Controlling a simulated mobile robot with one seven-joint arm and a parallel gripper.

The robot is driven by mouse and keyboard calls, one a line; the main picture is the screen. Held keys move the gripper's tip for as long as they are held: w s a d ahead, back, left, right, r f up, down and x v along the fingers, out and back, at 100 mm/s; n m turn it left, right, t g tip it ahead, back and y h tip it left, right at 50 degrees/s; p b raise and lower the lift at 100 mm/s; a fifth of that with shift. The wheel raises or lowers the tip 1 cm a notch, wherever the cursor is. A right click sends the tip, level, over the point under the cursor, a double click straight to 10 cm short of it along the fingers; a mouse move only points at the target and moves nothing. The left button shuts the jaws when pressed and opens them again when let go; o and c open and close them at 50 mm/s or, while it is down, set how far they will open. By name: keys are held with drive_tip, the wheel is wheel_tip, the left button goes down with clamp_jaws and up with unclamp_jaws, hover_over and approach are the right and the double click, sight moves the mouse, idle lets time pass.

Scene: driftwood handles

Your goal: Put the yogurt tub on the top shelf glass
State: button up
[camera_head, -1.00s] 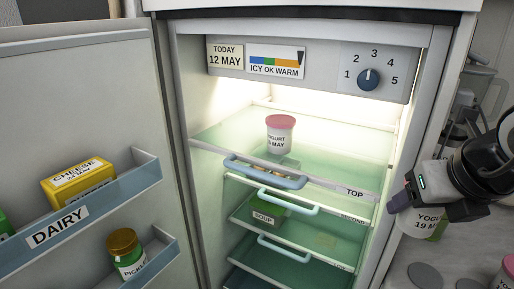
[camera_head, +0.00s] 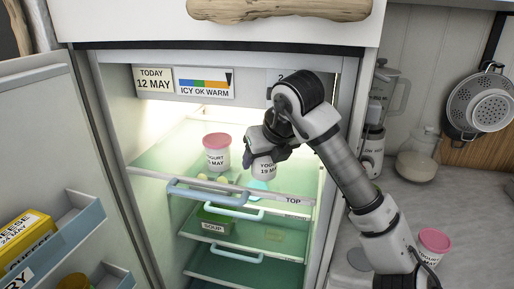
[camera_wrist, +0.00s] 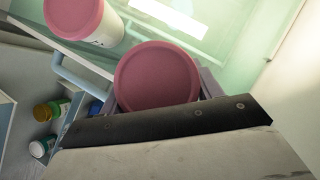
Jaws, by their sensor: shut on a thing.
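My gripper (camera_head: 270,146) is shut on a yogurt tub (camera_head: 264,169) labelled 19 May. The tub is at the front right of the fridge's top shelf glass (camera_head: 170,155), near its front edge. I cannot tell whether its base touches the glass. In the wrist view its pink lid (camera_wrist: 157,75) fills the middle, just beyond the dark gripper body. A second yogurt tub (camera_head: 216,154) with a pink lid stands on the same shelf to the left; it also shows at the upper left of the wrist view (camera_wrist: 82,18). Its label is partly unreadable.
A blue handle (camera_head: 208,193) runs along the top shelf's front. A soup box (camera_head: 214,222) sits on the shelf below. The open door at left carries cheese (camera_head: 28,238). Another pink-lidded tub (camera_head: 433,246) stands on the right counter, beside my arm.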

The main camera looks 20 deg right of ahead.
drive_tip(key=w+p, duration=0.1)
drive_tip(key=w, duration=0.1)
drive_tip(key=w+p, duration=0.1)
drive_tip(key=w, duration=0.1)
drive_tip(key=shift+w+a+r, duration=0.15)
drive_tip(key=shift+a, duration=0.05)
drive_tip(key=shift+f, duration=0.6)
drive_tip(key=shift+s+f, duration=0.2)
drive_tip(key=shift+f, duration=0.15)
drive_tip(key=shift+f, duration=0.2)
drive_tip(key=o, duration=1.1)
drive_tip(key=shift+c, duration=0.2)
drive_tip(key=shift+r, duration=0.1)
